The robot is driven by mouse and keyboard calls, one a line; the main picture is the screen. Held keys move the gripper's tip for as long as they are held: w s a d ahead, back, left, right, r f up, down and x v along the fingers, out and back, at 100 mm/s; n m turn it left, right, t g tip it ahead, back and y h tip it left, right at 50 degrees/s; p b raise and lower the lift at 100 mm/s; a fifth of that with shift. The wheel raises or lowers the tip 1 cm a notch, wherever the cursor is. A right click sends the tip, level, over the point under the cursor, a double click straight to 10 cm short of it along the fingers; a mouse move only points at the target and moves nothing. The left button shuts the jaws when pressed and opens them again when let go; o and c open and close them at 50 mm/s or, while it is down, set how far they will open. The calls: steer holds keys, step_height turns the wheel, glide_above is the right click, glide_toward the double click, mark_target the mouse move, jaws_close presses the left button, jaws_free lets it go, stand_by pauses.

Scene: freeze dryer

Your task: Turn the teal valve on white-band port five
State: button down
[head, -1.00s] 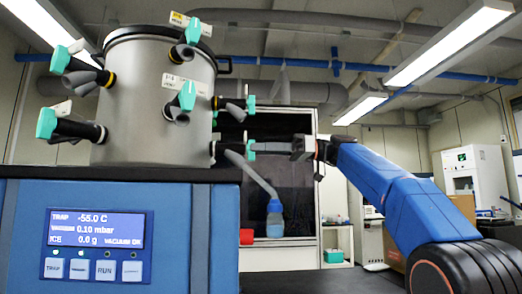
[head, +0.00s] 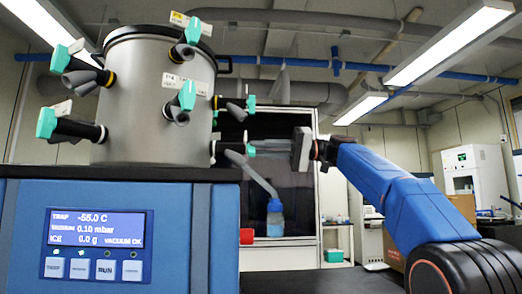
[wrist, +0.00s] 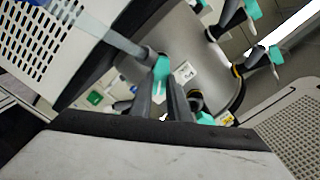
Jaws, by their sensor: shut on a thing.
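A grey drum (head: 150,105) carries several black ports with teal valves. My gripper (head: 275,149) is at the lower right port and shut on its teal valve (head: 251,149). In the wrist view, the two dark fingers (wrist: 168,95) close at this teal valve (wrist: 161,70). A translucent hose runs from this port to a blue-capped bottle (head: 275,222). Another teal valve (head: 251,104) sits just above it on the right side. I cannot read a port number or make out a white band on the held port.
Other teal valves are at the drum's front (head: 187,95), top (head: 193,31) and left (head: 47,122). The drum stands on a blue cabinet with a lit display (head: 96,228). A red part (head: 246,237) is at the cabinet's right edge. The hanging hose and bottle are close below my gripper.

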steer(key=shift+m, duration=0.9)
steer(key=c, duration=1.7)
jaws_free()
steer(key=shift+w, duration=0.1)
steer(key=d, duration=1.7)
steer(key=shift+d, duration=0.25)
